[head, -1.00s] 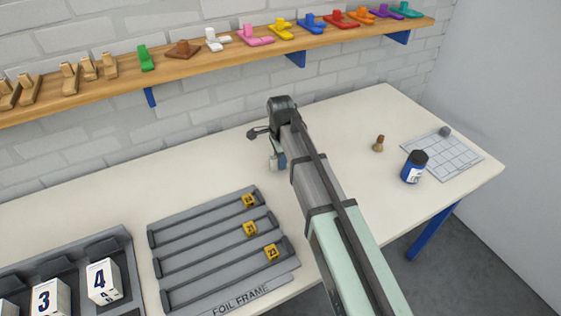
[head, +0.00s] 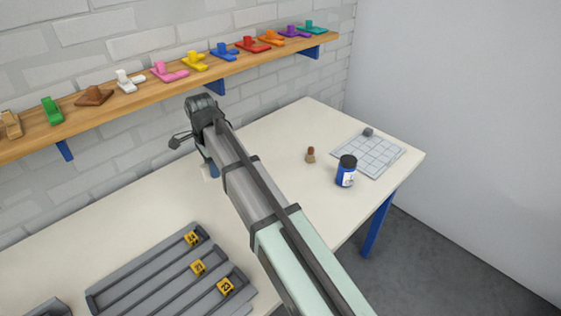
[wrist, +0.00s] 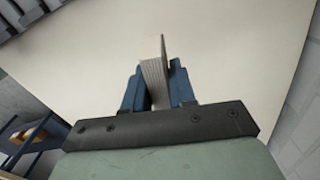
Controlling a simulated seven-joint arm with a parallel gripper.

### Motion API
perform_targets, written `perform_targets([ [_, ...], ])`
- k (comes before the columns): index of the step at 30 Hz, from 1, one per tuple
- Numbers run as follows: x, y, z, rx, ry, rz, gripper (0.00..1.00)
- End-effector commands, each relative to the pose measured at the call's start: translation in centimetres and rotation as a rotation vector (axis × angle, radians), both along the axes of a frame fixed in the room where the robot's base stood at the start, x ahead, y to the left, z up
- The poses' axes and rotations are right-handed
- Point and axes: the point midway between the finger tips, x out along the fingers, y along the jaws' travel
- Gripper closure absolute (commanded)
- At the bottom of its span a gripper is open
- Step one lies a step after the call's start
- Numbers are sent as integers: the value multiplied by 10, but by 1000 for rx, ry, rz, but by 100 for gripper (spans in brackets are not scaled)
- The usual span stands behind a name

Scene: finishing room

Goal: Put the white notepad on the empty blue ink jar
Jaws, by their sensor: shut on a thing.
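My gripper (head: 211,169) is over the back middle of the white table, partly hidden behind my arm. In the wrist view its blue fingers (wrist: 158,88) are shut on a pale block of thin pages, which looks like the white notepad (wrist: 153,85). A thin stiff edge stands up on its right side. In the head view only a small pale bit of the notepad (head: 206,174) shows. The blue ink jar (head: 346,175) stands upright toward the table's right end, to the right of my gripper and apart from it. It has a black top and pale label; its inside is hidden.
A small brown-topped object (head: 310,156) stands left of the jar. A pale gridded mat (head: 378,155) with a grey block (head: 368,132) lies behind the jar. The grey foil frame (head: 150,285) is at front left. A shelf (head: 140,104) of coloured pieces runs along the wall.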

Motion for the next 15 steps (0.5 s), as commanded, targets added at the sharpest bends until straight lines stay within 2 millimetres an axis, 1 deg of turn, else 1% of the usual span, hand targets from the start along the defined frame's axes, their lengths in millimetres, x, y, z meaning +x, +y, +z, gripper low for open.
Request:
perform_targets([
  [4,3,-5,1,0,0,-8,100],
  [8,14,-23,1,0,0,-38,100],
  [11,29,-47,4,1,-1,-77,100],
  [15,51,-88,12,1,-2,-143,100],
])
